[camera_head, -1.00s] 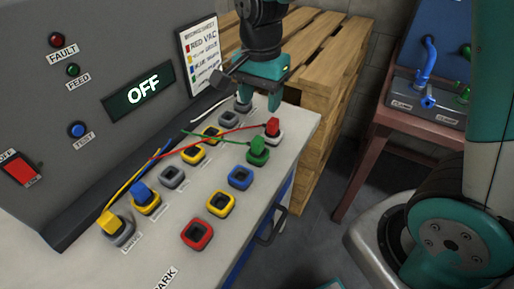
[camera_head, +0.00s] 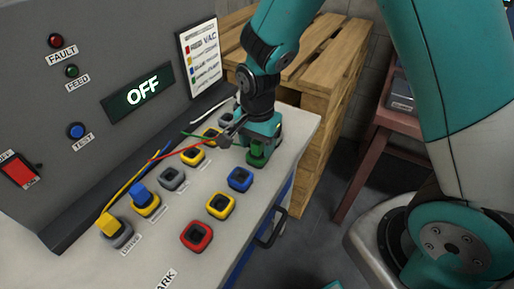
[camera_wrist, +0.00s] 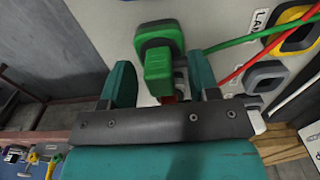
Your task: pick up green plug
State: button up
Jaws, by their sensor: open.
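The green plug (camera_wrist: 158,66) stands in a green-rimmed socket (camera_wrist: 150,32) on the bench panel, its green wire running off to the right in the wrist view. My gripper (camera_wrist: 162,78) is open, with one finger on each side of the plug and visible gaps to it. In the head view my gripper (camera_head: 260,138) is low over the green socket (camera_head: 257,159) and hides most of the plug. A bit of red shows behind the green plug in the wrist view; the red plug is hidden in the head view.
A blue plug (camera_head: 143,194) and a yellow plug (camera_head: 108,224) stand in sockets at the left. Empty blue (camera_head: 240,179), yellow (camera_head: 220,205) and red (camera_head: 197,236) sockets lie in front. A wooden pallet stack (camera_head: 318,75) stands behind the bench.

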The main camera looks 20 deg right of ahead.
jog(key=c, duration=1)
jog(key=shift+r, duration=0.1)
